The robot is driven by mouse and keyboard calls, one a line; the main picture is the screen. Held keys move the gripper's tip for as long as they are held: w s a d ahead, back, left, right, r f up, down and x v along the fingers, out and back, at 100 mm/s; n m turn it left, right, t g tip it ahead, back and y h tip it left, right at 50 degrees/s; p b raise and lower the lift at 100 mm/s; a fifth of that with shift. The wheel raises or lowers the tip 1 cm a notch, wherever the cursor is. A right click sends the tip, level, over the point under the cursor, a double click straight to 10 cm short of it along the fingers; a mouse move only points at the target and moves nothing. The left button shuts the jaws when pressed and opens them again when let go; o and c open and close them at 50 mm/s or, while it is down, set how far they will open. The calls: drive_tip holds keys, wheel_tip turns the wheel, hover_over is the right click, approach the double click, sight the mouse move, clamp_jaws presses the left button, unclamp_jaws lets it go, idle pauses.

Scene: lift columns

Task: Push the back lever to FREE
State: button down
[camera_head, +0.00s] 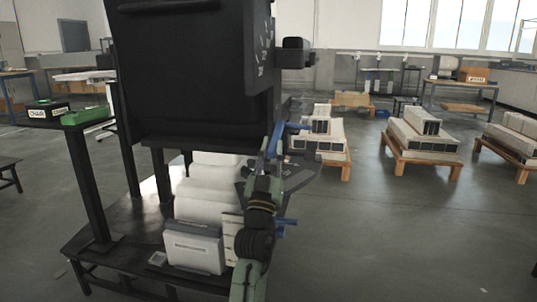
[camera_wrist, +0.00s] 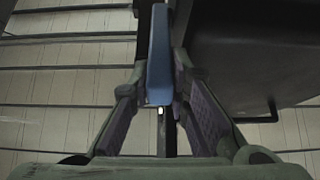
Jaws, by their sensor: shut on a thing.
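My gripper (camera_wrist: 161,72) is shut on a blue bar (camera_wrist: 159,50), which looks like a lever handle, with one finger on each side of it in the wrist view. In the head view my arm reaches up from the bottom, and a blue bar (camera_head: 296,127) shows at its far end, just right of the large dark housing (camera_head: 190,75). A second blue piece (camera_head: 286,221) sticks out to the right lower down, beside my arm. I cannot tell which of them is the back lever. Small pale marks show on the housing's side, too small to read.
A dark column (camera_head: 87,185) stands at left. Pallets with boxes (camera_head: 422,137) are at the back right. The floor (camera_head: 405,235) at right is clear.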

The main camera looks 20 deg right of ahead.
drive_tip(key=c, duration=1.5)
unclamp_jaws()
wheel_tip(320, 180, up, 10)
